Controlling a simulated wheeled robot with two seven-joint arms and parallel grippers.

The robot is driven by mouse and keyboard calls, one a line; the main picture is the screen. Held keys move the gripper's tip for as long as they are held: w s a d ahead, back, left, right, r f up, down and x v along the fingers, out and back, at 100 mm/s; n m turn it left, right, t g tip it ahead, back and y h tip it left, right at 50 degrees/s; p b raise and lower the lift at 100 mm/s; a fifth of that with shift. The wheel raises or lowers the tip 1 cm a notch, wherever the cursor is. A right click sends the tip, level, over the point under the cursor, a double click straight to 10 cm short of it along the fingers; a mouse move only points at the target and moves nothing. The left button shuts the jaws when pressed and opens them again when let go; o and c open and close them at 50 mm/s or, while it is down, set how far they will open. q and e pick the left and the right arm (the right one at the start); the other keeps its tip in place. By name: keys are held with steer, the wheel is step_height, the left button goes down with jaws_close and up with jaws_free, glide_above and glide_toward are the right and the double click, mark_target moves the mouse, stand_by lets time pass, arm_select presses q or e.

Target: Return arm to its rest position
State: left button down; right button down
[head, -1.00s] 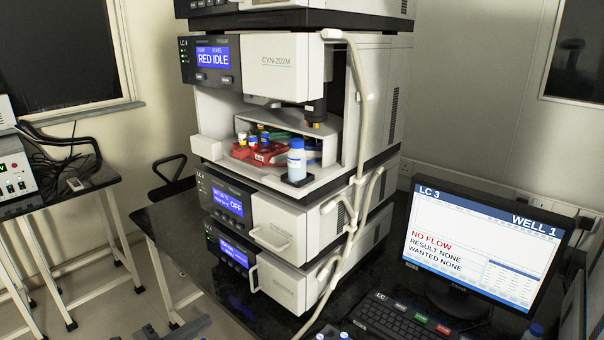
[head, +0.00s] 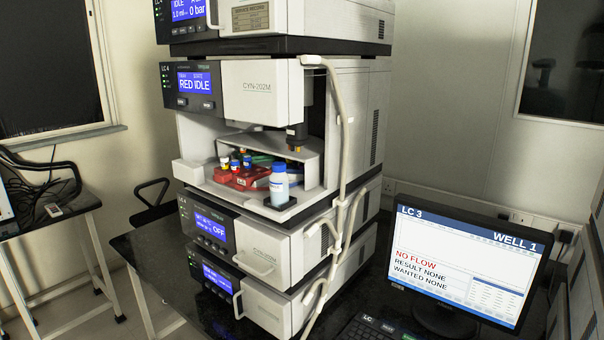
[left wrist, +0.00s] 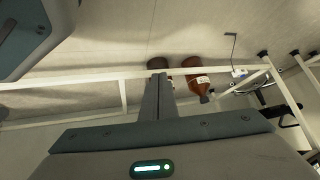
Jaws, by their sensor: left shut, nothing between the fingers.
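My left gripper (left wrist: 158,82) shows in the left wrist view with its grey fingers closed together and nothing between them. It hangs in open air over the pale floor, near a white frame rail (left wrist: 80,77). Neither gripper shows in the head view. My right gripper is in no view.
The instrument stack (head: 330,190) stands on a dark bench (head: 150,255), with red vial racks (head: 254,183) and a white bottle (head: 279,186) in its open bay. A monitor (head: 460,262) stands at right.

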arm_select(q)
steer(key=s+d+f+n+g, duration=0.1)
steer(key=s+d+f, duration=0.3)
steer(key=s, duration=0.4)
steer(key=shift+n+g, duration=0.3)
steer(key=shift+g, duration=0.1)
steer(key=shift+w+a, duration=0.1)
stand_by(0.4)
